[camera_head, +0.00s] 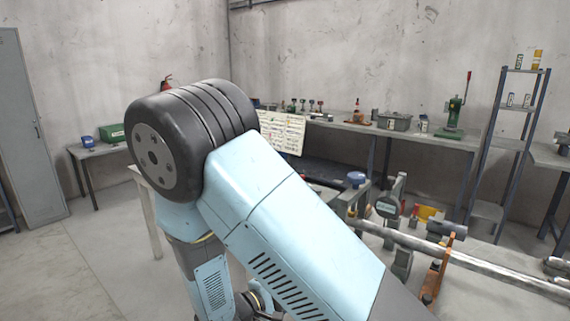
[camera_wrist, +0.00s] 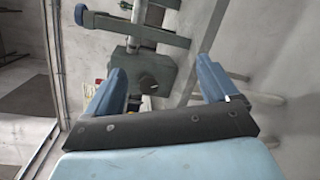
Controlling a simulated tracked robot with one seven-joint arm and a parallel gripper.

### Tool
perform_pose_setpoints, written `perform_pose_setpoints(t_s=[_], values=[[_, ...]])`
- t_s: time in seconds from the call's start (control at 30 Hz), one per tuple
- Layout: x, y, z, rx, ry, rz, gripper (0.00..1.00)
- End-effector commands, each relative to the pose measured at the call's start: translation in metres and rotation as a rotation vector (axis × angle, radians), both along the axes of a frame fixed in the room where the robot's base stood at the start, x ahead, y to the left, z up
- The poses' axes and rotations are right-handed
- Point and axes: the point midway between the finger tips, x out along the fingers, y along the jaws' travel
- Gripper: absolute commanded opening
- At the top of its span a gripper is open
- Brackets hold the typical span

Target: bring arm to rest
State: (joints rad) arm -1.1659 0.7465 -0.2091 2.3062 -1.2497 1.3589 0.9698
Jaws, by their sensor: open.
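My gripper (camera_wrist: 160,85) shows in the wrist view with its two blue fingers spread well apart. It is open, with nothing held between the fingers. Beyond the fingers is a grey-green metal block (camera_wrist: 142,72) with a bar, apart from them as far as I can tell. In the head view my light-blue arm is bent, with its dark round joint high at left centre. The arm's lower part runs down behind the near link, and the gripper's fingers cannot be made out there.
A bench with a long metal shaft (camera_head: 490,270), a round dial gauge (camera_head: 387,207) and an orange bracket (camera_head: 436,268) stands close on the right. A back workbench (camera_head: 440,140) carries a green press (camera_head: 455,118). A small table (camera_head: 92,152) and grey locker (camera_head: 32,130) are left. Floor at left is clear.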

Motion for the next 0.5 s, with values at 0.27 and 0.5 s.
perform_pose_setpoints(t_s=[0.27,0.5], values=[[0.002,-0.046,0.038,0.139,0.063,-0.204,0.87],[-0.007,-0.093,0.074,0.316,0.133,-0.403,0.87]])
